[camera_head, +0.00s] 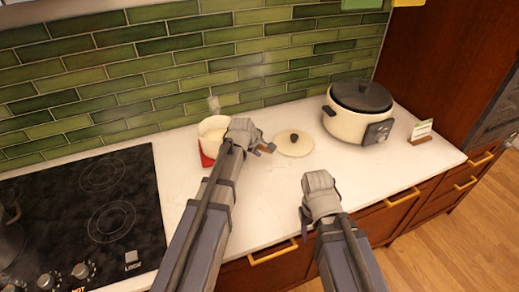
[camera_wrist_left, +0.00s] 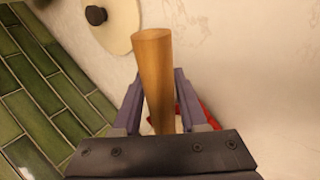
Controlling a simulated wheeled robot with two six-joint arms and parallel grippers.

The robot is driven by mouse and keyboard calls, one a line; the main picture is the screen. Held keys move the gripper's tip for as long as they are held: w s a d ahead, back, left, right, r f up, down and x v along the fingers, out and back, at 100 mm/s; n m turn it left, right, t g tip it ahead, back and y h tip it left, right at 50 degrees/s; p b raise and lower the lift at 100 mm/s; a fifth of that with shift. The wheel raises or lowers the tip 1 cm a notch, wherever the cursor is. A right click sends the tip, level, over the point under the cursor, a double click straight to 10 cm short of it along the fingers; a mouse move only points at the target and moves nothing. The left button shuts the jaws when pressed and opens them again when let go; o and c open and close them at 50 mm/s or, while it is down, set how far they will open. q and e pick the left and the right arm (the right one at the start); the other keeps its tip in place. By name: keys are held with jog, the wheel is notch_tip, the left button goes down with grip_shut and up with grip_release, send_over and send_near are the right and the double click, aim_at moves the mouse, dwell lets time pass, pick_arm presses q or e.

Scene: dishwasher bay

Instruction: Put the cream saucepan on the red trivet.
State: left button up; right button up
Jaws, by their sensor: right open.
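The cream saucepan (camera_head: 212,128) is at the back of the white counter, beside the stove. The red trivet (camera_head: 206,160) shows at its lower left edge; the saucepan hides the rest, and I cannot tell whether the two touch. My left gripper (camera_head: 243,130) is right of the pan, at its wooden handle (camera_head: 267,147). In the left wrist view the handle (camera_wrist_left: 154,75) lies between the two fingers, which look shut on it. A bit of red trivet (camera_wrist_left: 203,110) shows behind the right finger. My right gripper (camera_head: 319,183) is open and empty over the counter's front part.
A cream lid (camera_head: 294,143) with a dark knob lies on the counter right of the saucepan. A cream cooker (camera_head: 350,125) with a dark lid and a small card stand (camera_head: 421,131) are further right. A black stovetop (camera_head: 80,215) is at the left. The green tile wall stands close behind.

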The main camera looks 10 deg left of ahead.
pick_arm(q)
jog(key=shift+o, duration=1.4)
jog(key=shift+r, duration=0.15)
jog(key=p+v, duration=1)
jog(key=v, duration=0.2)
jog(key=s+d+f+m+g+y, duration=0.1)
jog(key=s+d+m+g, duration=0.1)
jog(key=s+d+m, duration=0.2)
jog(key=s+d+f+m+g+y, duration=0.1)
jog(key=s+d+m+g, duration=0.1)
jog(key=s+m, duration=0.6)
jog(key=s+d+f+m+g, duration=0.2)
jog(key=s+d+m, duration=0.3)
jog(key=s, duration=0.5)
jog(key=shift+d+m+g+y, duration=0.3)
jog(key=shift+m+g+y, duration=0.1)
jog(key=shift+m, duration=0.5)
jog(key=shift+s, duration=0.1)
notch_tip(320, 180, down, 7)
jog(key=b, duration=0.7)
jog(key=shift+r, duration=0.1)
